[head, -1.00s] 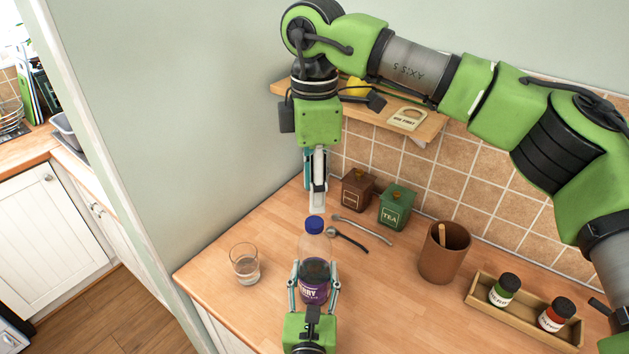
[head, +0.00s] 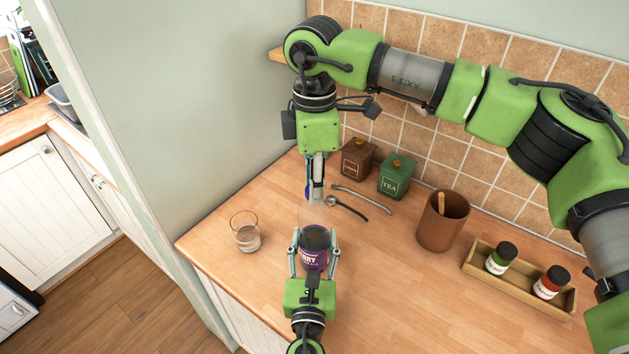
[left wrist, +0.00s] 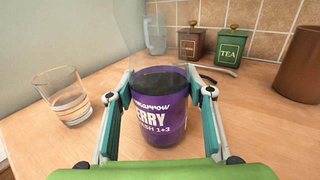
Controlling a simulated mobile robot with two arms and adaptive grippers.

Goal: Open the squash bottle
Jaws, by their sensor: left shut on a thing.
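The squash bottle (head: 314,259) stands upright on the wooden worktop, clear above with dark squash and a purple label. The label also shows in the left wrist view (left wrist: 158,115). My left gripper (head: 314,248) is shut around its lower body from the front, a finger on each side. My right gripper (head: 315,192) points down from above at the bottle's top. Its fingers overlap the blue cap (head: 308,191), which shows only as a sliver. Whether they grip the cap is hidden.
A glass (head: 246,232) with some clear liquid stands left of the bottle. Spoons (head: 347,208), a brown canister (head: 357,157) and a green tea canister (head: 396,176) are behind. A brown pot (head: 442,222) and a spice tray (head: 474,266) stand right. The front right worktop is clear.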

